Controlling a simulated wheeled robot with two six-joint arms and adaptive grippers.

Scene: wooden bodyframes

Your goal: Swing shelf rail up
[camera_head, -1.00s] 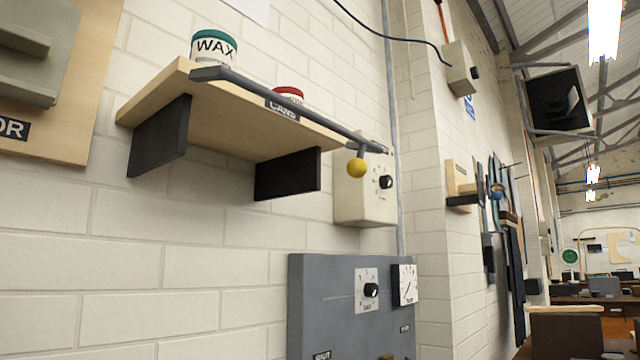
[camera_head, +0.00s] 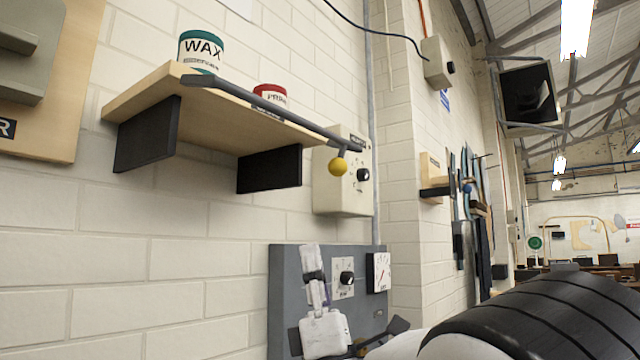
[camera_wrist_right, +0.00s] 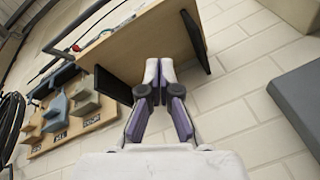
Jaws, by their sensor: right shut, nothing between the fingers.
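The shelf rail (camera_head: 265,108) is a dark bar along the front edge of a wooden shelf (camera_head: 150,95), with a yellow ball knob (camera_head: 338,166) hanging below its right end. A WAX can with a teal lid (camera_head: 201,52) and a smaller red-lidded can (camera_head: 270,94) stand on the shelf behind the rail. My right gripper (camera_head: 309,252) is below the knob, in front of the grey panel, apart from the rail. In the right wrist view its fingers (camera_wrist_right: 158,68) are shut and empty, pointing toward the shelf underside (camera_wrist_right: 150,42). My left gripper is not in view.
Two black brackets (camera_head: 147,135) (camera_head: 270,169) hang under the shelf. A cream box with a black dial (camera_head: 328,196) is behind the knob, and a grey panel (camera_head: 284,285) is below it. The brick wall left of the panel is clear.

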